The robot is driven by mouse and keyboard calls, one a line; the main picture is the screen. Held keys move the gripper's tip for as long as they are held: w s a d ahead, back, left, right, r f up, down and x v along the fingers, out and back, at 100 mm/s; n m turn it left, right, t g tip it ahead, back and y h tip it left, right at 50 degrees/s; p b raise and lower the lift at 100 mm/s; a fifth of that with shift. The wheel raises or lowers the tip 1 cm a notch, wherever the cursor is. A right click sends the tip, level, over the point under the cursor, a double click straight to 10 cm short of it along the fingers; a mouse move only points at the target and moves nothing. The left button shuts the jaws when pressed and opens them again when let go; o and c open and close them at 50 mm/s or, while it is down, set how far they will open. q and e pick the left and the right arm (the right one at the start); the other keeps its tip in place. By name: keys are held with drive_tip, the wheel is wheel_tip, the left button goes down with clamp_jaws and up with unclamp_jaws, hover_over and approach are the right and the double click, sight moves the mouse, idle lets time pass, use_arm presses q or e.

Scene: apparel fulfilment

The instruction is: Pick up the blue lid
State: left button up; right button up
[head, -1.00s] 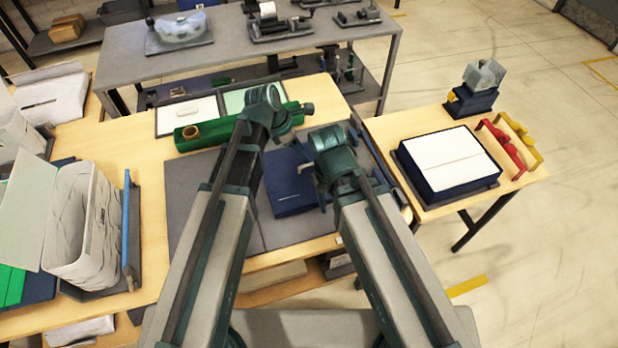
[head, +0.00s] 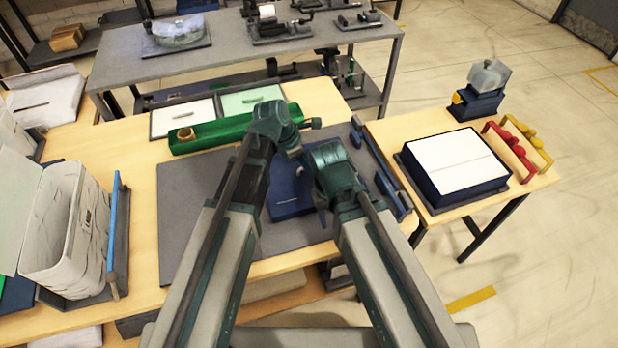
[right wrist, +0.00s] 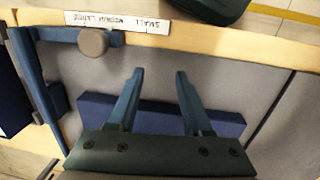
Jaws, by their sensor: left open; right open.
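A dark blue flat piece, which looks like the blue lid (head: 285,192), lies on the grey mat on the wooden table in the head view. My arms partly cover it. My left gripper (head: 296,150) is over its far side; its fingertips are hard to make out. My right gripper is over its right side, its fingers mostly hidden there by my arm. In the right wrist view my right gripper (right wrist: 160,75) is open and empty, with a dark blue piece (right wrist: 157,115) showing behind its spread fingers. I cannot tell whether they touch it.
A green tray (head: 215,136) lies behind the mat (head: 190,195). A blue rail stands along the mat's right edge. A white bin (head: 60,245) and an upright blue panel (head: 115,215) stand left. A dark blue box with a white top (head: 450,165) sits on the right table.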

use_arm(q)
drive_tip(key=shift+r, duration=0.1)
clamp_jaws()
idle(1.2)
